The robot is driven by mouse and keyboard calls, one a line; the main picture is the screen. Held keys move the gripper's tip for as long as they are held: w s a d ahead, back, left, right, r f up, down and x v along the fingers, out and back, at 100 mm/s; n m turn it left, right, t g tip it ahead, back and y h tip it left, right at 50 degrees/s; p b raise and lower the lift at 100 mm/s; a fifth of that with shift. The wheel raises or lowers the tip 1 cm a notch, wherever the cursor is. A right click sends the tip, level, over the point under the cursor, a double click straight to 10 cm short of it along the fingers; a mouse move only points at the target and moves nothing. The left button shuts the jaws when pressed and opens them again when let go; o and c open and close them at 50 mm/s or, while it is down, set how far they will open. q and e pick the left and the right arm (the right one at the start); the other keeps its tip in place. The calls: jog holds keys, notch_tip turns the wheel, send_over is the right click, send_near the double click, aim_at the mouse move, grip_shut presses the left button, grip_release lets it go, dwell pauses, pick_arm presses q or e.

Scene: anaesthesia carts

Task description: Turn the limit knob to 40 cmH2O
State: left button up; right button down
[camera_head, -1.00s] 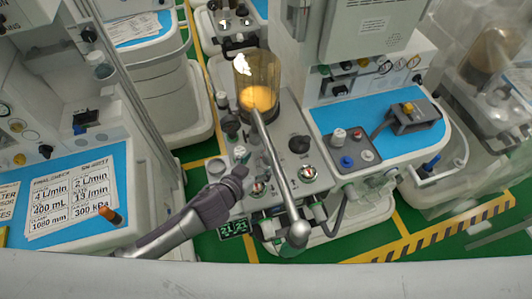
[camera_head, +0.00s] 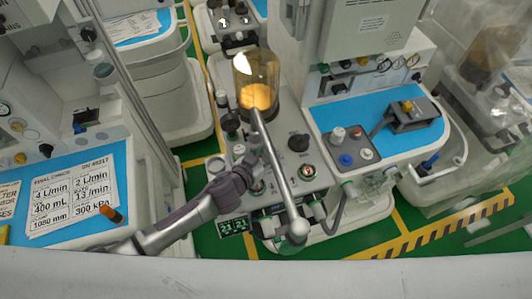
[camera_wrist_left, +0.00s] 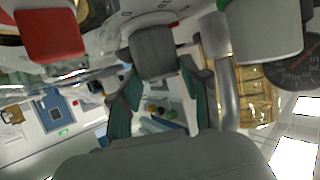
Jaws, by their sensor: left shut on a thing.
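My left gripper (camera_head: 250,165) reaches in from the left over the grey cart panel (camera_head: 285,125), beside the slanting metal tube (camera_head: 275,160). In the left wrist view my left gripper (camera_wrist_left: 160,88) has its two fingers on either side of a dark grey knob (camera_wrist_left: 153,50) and is shut on it. That this is the limit knob fits its place, but I see no label on it. A dark dial with small numbers (camera_wrist_left: 297,68) shows at the right edge of the wrist view; the knob's setting cannot be read. My right gripper is not in view.
An amber canister (camera_head: 257,85) stands behind the panel. A green digital display (camera_head: 233,226) is below my gripper. A blue-topped cart (camera_head: 350,130) stands at the right.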

pick_arm(q)
jog(key=shift+c, duration=0.7)
